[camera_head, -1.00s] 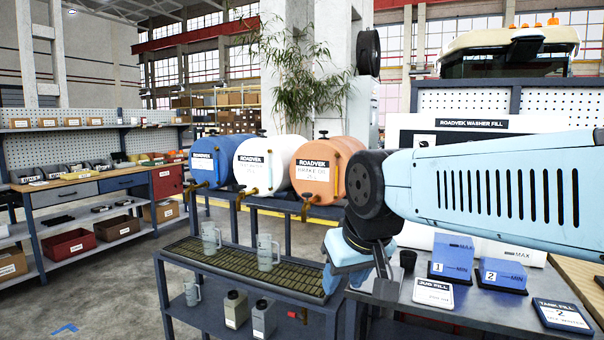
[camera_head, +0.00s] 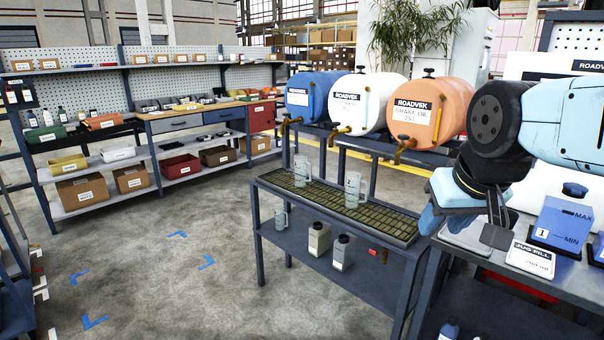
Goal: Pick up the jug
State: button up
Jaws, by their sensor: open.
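Several clear grey jugs with handles stand on the trolley at the centre. One jug (camera_head: 301,171) is upright on the slatted top, toward the back left. A second jug (camera_head: 353,189) is upright on the top, nearer the middle and closer to my gripper. A third jug (camera_head: 281,218) is on the lower shelf at the left.
The trolley's slatted top (camera_head: 395,222) stands below blue, white and orange (camera_head: 430,110) drums with taps. Two capped bottles (camera_head: 319,239) stand on its lower shelf. The right bench holds a blue tank (camera_head: 562,228) and a card (camera_head: 531,259).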

aim_at(300, 164)
jog(key=u, duration=0.4)
jog(key=i, duration=0.15)
jog(key=u, duration=1.4)
jog(key=i, duration=3.25)
jog(key=z, duration=0.6)
